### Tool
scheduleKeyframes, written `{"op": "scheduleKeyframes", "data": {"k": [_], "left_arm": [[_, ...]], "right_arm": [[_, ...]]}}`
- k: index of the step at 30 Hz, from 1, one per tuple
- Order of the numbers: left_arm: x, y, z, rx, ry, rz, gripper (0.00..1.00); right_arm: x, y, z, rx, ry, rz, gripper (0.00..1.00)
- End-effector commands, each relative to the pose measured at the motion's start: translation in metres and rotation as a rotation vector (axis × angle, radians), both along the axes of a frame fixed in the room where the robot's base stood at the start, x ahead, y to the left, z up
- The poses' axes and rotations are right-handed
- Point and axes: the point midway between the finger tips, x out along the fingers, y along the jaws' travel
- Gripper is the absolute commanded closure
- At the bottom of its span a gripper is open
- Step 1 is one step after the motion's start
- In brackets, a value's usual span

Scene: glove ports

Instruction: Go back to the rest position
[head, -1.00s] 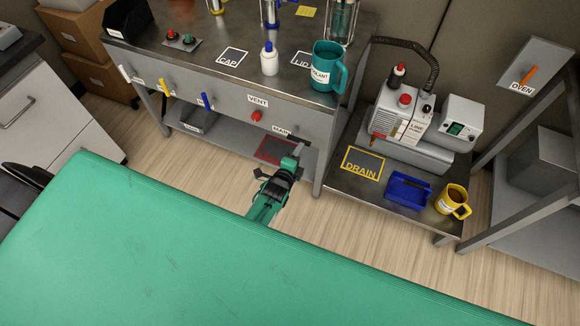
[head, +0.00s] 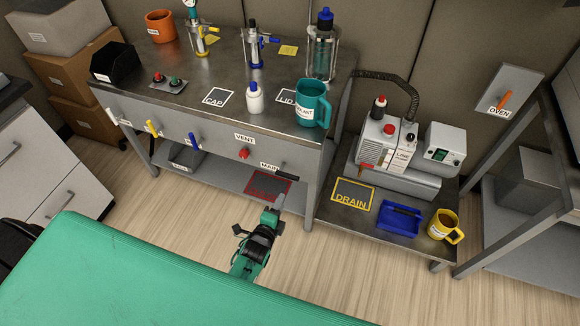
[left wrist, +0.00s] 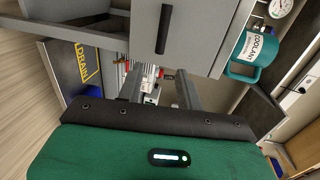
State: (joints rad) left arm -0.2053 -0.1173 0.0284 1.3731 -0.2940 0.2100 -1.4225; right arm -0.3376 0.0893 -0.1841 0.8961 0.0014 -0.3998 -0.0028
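My left gripper (head: 278,203) is in front of the bench, over the floor, a short way below the dark handle (head: 287,173) by the MAIN label (head: 270,166). In the left wrist view its two grey fingers (left wrist: 158,90) stand apart, with nothing held between them. A dark handle (left wrist: 165,28) on a grey panel shows beyond them, not touching. My right gripper is not in view.
The bench (head: 215,125) holds a teal COOLANT mug (head: 311,103), a white bottle (head: 254,98) and an orange mug (head: 160,25). A low table at right holds a pump (head: 385,145), blue tray (head: 399,218) and yellow mug (head: 445,225). Open floor (head: 170,215) lies before the bench.

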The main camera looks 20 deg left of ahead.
Motion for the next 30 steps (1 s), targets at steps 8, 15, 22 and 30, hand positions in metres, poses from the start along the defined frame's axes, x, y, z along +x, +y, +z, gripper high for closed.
{"op": "scheduleKeyframes", "data": {"k": [8, 15, 22, 30], "left_arm": [[-0.006, -0.001, -0.010, -0.031, 0.030, 0.002, 0.64], [-0.083, -0.007, -0.114, -0.370, 0.363, 0.101, 0.64], [-0.226, 0.008, -0.220, -0.721, 0.765, 0.421, 0.64], [-0.389, 0.048, -0.276, -0.921, 1.036, 0.906, 0.64]], "right_arm": [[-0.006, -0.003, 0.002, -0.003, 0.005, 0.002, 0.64], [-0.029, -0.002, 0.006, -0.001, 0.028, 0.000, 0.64], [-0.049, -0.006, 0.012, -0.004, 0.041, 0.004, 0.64], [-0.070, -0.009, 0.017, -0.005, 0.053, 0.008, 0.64]]}}
